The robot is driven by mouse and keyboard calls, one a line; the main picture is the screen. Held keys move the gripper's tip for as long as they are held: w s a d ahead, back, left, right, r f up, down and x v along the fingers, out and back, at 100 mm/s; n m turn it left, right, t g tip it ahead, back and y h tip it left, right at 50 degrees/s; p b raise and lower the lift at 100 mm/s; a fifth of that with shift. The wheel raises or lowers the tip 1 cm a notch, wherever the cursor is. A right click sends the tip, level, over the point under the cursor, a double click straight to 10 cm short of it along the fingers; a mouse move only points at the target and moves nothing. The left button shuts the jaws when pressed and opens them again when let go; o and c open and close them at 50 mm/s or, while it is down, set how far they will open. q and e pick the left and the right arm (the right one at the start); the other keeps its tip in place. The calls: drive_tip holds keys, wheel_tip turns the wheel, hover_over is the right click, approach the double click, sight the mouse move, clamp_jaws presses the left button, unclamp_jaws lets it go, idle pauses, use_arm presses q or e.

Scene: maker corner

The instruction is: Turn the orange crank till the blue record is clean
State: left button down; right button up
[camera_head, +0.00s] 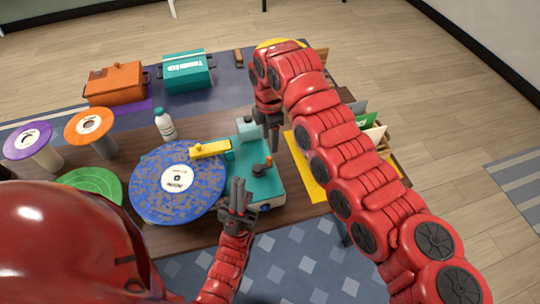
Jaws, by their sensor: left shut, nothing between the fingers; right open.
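The blue record (150,198) lies flat on the teal cleaning machine (262,188), with brownish patches over much of its surface and a white centre label. A yellow arm (210,148) reaches from the machine over the record. The small orange crank (269,160) is on top of the machine, to the right of the record; its full shape is too small to tell. My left gripper (239,190) is shut and empty at the machine's near edge, below and left of the crank. My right gripper (270,132) is open, above the machine's far side, apart from the crank.
A white bottle (165,125) stands behind the record. Purple (27,140), orange (89,122) and green (92,184) discs are at the left. An orange box (115,84) and a teal box (187,73) are at the back. A crate with sleeves (367,121) is partly hidden by my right arm.

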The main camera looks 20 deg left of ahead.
sight(269, 157)
wheel_tip(269, 157, down, 10)
drive_tip(key=shift+p, duration=1.1)
drive_tip(key=shift+a, duration=0.1)
clamp_jaws()
